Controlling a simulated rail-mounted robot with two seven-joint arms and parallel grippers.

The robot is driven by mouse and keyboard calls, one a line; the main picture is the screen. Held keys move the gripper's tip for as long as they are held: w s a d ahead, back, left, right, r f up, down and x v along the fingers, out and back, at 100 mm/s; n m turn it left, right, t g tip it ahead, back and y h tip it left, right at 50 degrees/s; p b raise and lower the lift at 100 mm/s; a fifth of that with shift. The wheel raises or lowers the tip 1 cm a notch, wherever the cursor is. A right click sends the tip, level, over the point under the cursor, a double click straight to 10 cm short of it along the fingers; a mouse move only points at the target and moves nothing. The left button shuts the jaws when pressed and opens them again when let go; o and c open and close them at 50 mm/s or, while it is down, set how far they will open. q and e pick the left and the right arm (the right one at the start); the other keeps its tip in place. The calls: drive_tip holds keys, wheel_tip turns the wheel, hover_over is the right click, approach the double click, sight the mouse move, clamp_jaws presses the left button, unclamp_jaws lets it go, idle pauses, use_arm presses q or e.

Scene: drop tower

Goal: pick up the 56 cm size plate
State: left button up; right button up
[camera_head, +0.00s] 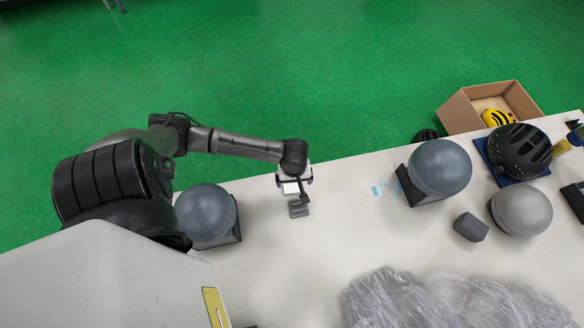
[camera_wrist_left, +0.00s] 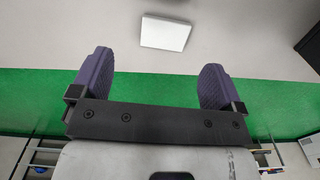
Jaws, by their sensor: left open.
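I cannot make out a plate marked 56 cm in either view. My left gripper (camera_head: 299,208) is over the table near its far edge, right of a grey ball-shaped headform. In the left wrist view its two purple-grey fingers (camera_wrist_left: 157,85) are wide apart with nothing between them. A white rectangular panel (camera_wrist_left: 165,33) shows past the fingertips against a light surface; I cannot tell whether it is the plate. My right gripper is not in view.
The headform (camera_head: 206,214) is close left of my gripper. Another headform (camera_head: 440,167), a grey block (camera_head: 471,227), a silver dome (camera_head: 522,210) and a black helmet (camera_head: 519,150) are at right. Clear plastic (camera_head: 385,300) covers the front. A cardboard box (camera_head: 462,115) stands behind.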

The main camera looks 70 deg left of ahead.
sight(292, 189)
use_arm(q)
drive_tip(key=shift+s+f+b, duration=0.15)
drive_tip(key=shift+f+b, duration=0.1)
drive_tip(key=shift+f, duration=0.95)
drive_tip(key=shift+s+f+b, duration=0.15)
drive_tip(key=shift+f+b, duration=0.1)
drive_tip(key=shift+f, duration=1.6)
drive_tip(key=shift+c, duration=0.3)
drive_tip(key=c, duration=0.9)
